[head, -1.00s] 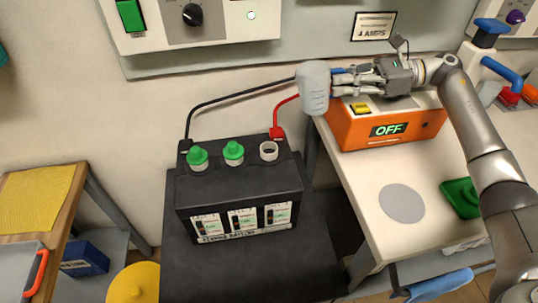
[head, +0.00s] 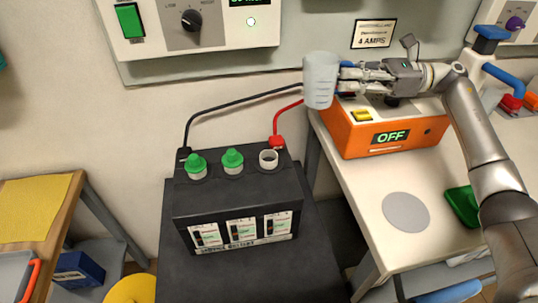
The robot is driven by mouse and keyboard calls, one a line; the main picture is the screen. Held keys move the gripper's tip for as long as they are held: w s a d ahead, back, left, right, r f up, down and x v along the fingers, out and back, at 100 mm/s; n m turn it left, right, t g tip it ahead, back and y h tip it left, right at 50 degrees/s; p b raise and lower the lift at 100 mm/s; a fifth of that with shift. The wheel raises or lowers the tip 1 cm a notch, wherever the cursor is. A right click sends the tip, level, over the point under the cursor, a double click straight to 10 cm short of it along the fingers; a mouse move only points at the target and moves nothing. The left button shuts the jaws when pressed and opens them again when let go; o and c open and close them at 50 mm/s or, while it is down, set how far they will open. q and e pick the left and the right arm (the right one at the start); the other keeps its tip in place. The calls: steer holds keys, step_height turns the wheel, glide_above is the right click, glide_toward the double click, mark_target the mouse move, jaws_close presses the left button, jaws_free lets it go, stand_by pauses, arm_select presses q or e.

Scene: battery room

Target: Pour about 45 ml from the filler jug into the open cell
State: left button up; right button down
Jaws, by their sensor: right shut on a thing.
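The filler jug (head: 320,82) is a grey-white translucent cup, held nearly upright above and to the right of the battery. My right gripper (head: 348,82) is shut on the jug from its right side. The black battery (head: 240,195) stands on a dark stand. Its open cell (head: 268,158) is the rightmost white-rimmed opening, with no cap. Two green caps (head: 196,164) sit on the other cells. The jug is apart from the open cell. The liquid in the jug cannot be made out. My left gripper is not in view.
An orange charger (head: 385,133) reading OFF stands on the right bench (head: 370,200). A red clamp (head: 276,141) with its lead is just behind the open cell, and a black lead (head: 230,105) runs to the left post. A grey disc (head: 405,212) lies on the bench.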

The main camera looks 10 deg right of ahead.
steer(key=shift+r+p, duration=0.75)
steer(key=shift+r, duration=1.7)
steer(key=shift+f, duration=0.1)
